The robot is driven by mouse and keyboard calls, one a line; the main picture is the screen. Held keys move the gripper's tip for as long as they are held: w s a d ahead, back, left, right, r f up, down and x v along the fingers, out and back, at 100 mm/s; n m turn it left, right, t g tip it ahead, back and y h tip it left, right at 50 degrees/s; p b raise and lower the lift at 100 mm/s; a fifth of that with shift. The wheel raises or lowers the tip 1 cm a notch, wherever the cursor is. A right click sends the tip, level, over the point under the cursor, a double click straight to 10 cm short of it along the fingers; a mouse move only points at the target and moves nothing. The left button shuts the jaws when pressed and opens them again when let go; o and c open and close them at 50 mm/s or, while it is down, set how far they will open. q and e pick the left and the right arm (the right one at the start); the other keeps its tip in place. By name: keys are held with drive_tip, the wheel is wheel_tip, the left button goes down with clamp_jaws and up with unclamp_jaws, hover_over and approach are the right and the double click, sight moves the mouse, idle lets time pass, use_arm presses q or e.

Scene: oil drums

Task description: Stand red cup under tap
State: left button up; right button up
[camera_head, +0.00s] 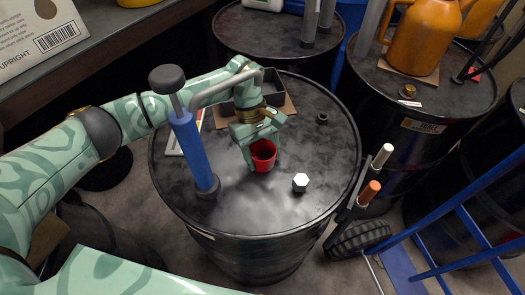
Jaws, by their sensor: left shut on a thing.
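The red cup (263,156) is upright at the middle of the near black drum's top (240,205). My left gripper (263,160) reaches over it from behind and is shut on it, with a finger at each side. I cannot tell whether the cup's base touches the drum. A blue hand pump (190,150) with a dark knob stands on the drum left of the cup. Its grey spout (222,88) bends to the right, and my left arm passes close behind it. I see no other tap on this drum. My right gripper is out of view.
A white hex cap (300,182) sits right of the cup. A dark open box (262,90) on cardboard stands behind my gripper. An orange can (425,35) stands on another drum. A blue hand truck (450,215) is at right. The drum's front top is clear.

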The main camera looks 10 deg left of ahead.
sight(259, 158)
use_arm(q)
drive_tip(key=o, duration=1)
drive_tip(key=shift+f, duration=0.1)
drive_tip(key=shift+o, duration=0.2)
drive_tip(key=shift+w+r, duration=0.1)
drive_tip(key=shift+r, duration=0.35)
drive_tip(key=v, duration=0.3)
drive_tip(key=shift+w+a+f, duration=0.1)
drive_tip(key=shift+a, duration=0.05)
drive_tip(key=w+a, duration=0.2)
drive_tip(key=w+a+b, duration=0.1)
drive_tip(key=w+a, duration=0.4)
drive_tip(key=shift+w+f+b, duration=0.1)
drive_tip(key=shift+f+b, duration=0.25)
drive_tip(key=shift+b, duration=0.05)
drive_tip(key=shift+w+a+r, duration=0.15)
drive_tip(key=shift+w+a, duration=0.35)
drive_tip(key=shift+a, duration=0.1)
